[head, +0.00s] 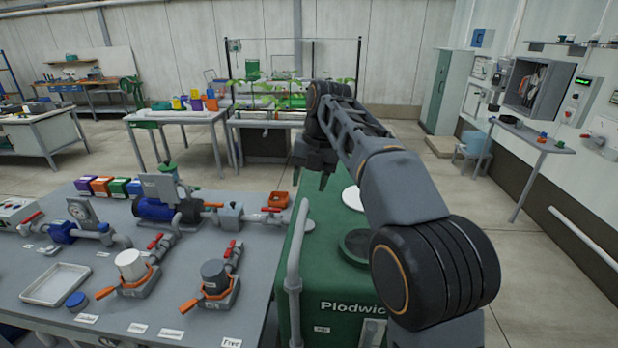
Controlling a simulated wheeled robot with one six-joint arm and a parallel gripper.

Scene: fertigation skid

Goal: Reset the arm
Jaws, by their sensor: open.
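My arm reaches up and away from the lower right of the head view, over a green tank labelled "Plodwic" (350,305). My gripper (311,180) hangs at the far end of the arm, fingers pointing down. It is open, and I see nothing between the fingers. It is above the area between the tank and the right edge of the grey skid table (150,325), apart from both.
The skid table carries a blue pump (155,208), valves with red handles, a white-capped filter (131,264), a dark-capped filter (214,275) and an empty tray (56,284). A wall shelf (533,135) stands at right.

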